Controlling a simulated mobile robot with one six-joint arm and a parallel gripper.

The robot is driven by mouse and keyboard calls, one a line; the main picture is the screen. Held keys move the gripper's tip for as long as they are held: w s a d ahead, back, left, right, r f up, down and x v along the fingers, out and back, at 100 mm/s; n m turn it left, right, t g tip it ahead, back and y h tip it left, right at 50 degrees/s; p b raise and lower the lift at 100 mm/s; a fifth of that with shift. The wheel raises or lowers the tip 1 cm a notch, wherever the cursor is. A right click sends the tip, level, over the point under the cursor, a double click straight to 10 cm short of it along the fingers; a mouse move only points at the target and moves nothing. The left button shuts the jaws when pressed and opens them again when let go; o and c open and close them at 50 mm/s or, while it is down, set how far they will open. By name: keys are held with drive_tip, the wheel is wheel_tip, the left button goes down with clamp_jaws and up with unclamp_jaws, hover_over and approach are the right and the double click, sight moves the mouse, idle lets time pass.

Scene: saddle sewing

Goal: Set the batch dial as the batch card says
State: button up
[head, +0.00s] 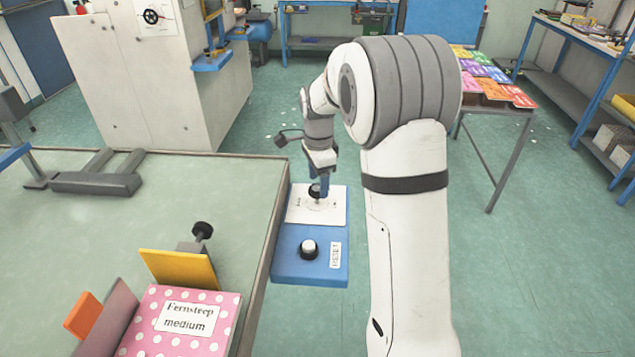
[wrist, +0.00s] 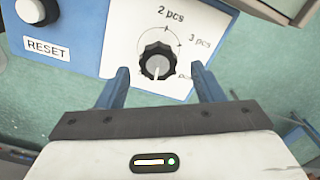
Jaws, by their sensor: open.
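The batch dial (wrist: 157,62), a black fluted knob, sits on a white plate (wrist: 120,55) in the wrist view. Its white pointer line points down toward my palm. The labels "2 pcs" above and "3 pcs" at upper right are readable; another "pcs" label at lower right is partly hidden. My gripper (wrist: 164,70) is open, its blue fingers on either side of the dial with visible gaps. In the head view my gripper (head: 319,187) is over the dial, largely covering it. No card with a readable piece count shows.
The blue control box (head: 285,268) has a white-capped button (head: 309,248), labelled RESET in the wrist view. It adjoins the green table (head: 110,230). A pink dotted item (head: 150,335) labelled "Fernsteep medium" is at lower left. Coloured cards (head: 492,88) lie on a back-right table.

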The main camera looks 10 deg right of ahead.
sight(318, 187)
drive_tip(key=shift+r, duration=3.2)
